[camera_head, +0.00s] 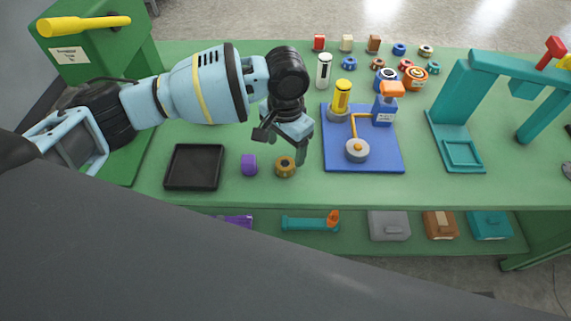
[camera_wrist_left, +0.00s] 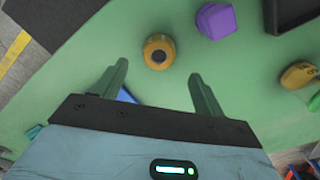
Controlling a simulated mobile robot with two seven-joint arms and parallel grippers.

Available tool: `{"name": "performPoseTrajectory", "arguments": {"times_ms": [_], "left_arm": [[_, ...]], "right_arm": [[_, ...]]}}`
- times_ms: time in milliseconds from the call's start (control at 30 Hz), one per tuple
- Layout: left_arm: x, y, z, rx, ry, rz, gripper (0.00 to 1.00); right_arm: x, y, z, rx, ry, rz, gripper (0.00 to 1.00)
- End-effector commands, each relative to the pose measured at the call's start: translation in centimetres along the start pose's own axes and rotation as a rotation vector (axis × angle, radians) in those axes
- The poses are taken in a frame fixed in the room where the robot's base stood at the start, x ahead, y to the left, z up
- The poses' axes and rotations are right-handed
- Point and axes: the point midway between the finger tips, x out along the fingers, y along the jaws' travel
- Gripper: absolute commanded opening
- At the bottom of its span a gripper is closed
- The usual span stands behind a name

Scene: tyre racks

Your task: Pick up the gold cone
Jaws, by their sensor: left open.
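The gold cone (camera_head: 285,167) is a small, short, round piece with a dark spot on its top. It stands on the green bench near the front edge, right of a purple block (camera_head: 249,164). In the left wrist view the cone (camera_wrist_left: 159,51) is just beyond the fingertips, roughly centred between them. My left gripper (camera_head: 281,148) is open and empty, close behind and above the cone. Its two fingers also show spread in the left wrist view (camera_wrist_left: 160,71). My right gripper is not in view.
A black tray (camera_head: 194,185) lies left of the purple block. A blue board (camera_head: 382,157) with a yellow cylinder (camera_head: 341,97) and an orange-topped fixture (camera_head: 391,89) is to the right. A teal frame (camera_head: 457,111) stands further right. Several small parts line the back.

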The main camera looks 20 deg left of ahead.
Motion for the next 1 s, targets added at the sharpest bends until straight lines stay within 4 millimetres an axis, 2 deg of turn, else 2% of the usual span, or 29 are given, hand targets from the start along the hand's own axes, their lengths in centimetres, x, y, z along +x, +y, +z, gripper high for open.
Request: {"name": "performPoseTrajectory", "arguments": {"times_ms": [67, 400, 700, 1000], "left_arm": [[0.4, 0.0, 0.1, 0.0, 0.0, -0.001, 0.71], [4.7, 0.2, 0.5, 0.0, -0.001, -0.001, 0.71], [5.0, 0.2, 0.4, 0.0, 0.002, -0.001, 0.71], [5.0, 0.2, 0.4, 0.0, 0.002, -0.001, 0.33]], "right_arm": [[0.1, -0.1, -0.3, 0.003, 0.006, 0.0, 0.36], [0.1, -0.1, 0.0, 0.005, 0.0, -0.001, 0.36], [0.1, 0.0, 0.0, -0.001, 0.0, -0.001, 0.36], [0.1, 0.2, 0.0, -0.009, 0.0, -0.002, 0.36]]}}
